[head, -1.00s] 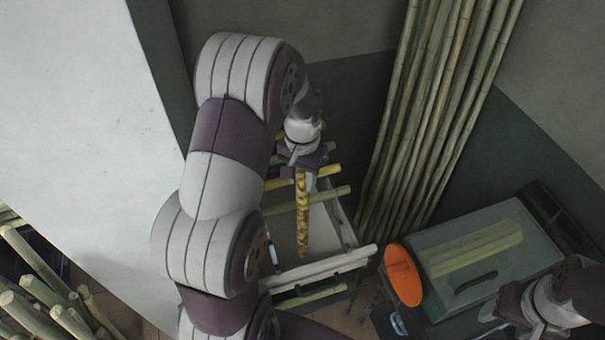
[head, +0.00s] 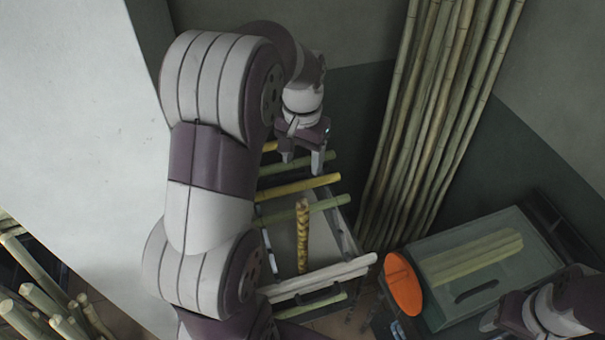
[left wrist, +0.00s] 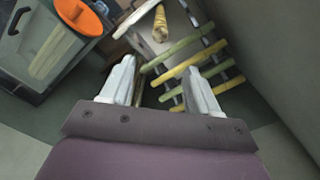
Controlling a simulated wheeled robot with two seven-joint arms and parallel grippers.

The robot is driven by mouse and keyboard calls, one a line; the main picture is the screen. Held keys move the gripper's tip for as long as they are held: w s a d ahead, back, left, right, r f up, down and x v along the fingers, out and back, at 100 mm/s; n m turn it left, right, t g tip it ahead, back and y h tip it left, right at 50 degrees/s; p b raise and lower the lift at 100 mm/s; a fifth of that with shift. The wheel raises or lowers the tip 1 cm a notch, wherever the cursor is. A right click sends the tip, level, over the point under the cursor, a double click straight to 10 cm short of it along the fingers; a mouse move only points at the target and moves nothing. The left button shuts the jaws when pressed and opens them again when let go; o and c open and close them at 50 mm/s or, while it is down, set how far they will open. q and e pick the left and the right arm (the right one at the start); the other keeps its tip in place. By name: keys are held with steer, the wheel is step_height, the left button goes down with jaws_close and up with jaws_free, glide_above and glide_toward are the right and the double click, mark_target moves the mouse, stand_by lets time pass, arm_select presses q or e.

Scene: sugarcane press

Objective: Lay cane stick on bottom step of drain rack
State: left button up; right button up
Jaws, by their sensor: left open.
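The cane stick (head: 303,240), yellow-brown and banded, lies lengthwise in the lower part of the drain rack (head: 343,234). Its upper end is near a green crossbar, and its lower end is near a pale pair of bars. I cannot tell exactly what it rests on. The stick also shows at the top of the left wrist view (left wrist: 160,22). My left gripper (head: 303,165) is open and empty over the upper crossbars, apart from the stick. My right gripper (head: 496,322) is at the lower right, partly cut off, its jaws unclear.
Green and yellow cane crossbars (head: 300,187) span the rack. Tall canes (head: 425,120) lean behind it. An orange disc (head: 403,283) and a green box (head: 490,255) stand at the right. Loose canes (head: 45,300) lie lower left. A pale wall (head: 80,110) fills the left.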

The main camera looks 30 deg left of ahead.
arm_select(q)
steer(key=s+d+f+t+p, duration=0.1)
steer(key=s+d+f, duration=0.1)
steer(key=s+d, duration=0.8)
steer(key=shift+s+f+m+p, duration=0.35)
steer(key=shift+s+m, duration=0.05)
steer(key=shift+s, duration=0.1)
arm_select(e)
step_height(320, 180, up, 3)
steer(key=shift+w+a, duration=0.1)
steer(key=shift+w, duration=0.05)
arm_select(q)
steer(key=shift+s+d, duration=0.1)
steer(key=shift+s, duration=0.05)
